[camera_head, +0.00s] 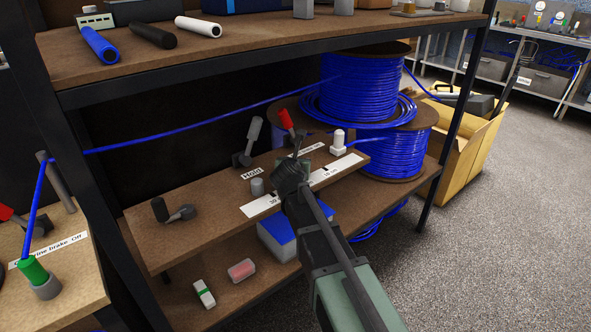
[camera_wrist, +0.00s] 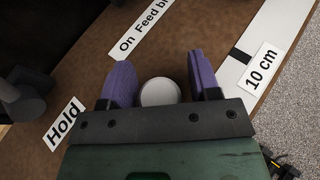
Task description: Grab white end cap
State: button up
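In the wrist view, a pale white, round-topped piece (camera_wrist: 160,92), which looks like the white end cap, stands between the two purple finger pads. My gripper (camera_wrist: 164,84) is open around it. The left pad is very close to the piece, and a narrow gap shows at the right pad. In the head view, my gripper (camera_head: 291,172) is low over the middle of the brown board (camera_head: 185,238) and hides this piece. A separate white upright fitting (camera_head: 338,143) stands near the board's right end.
A red-handled lever (camera_head: 287,121) and a grey lever (camera_head: 251,138) rise behind my gripper. A short grey cylinder (camera_head: 257,187) stands to its left. The upper shelf (camera_head: 260,52) overhangs the board. Blue tubing reels (camera_head: 360,88) stand behind, and a cardboard box (camera_head: 462,160) is at right.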

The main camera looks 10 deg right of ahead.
jog(key=c, duration=0.8)
jog(key=shift+o, duration=0.2)
notch_tip(320, 180, up, 20)
jog(key=p, duration=2)
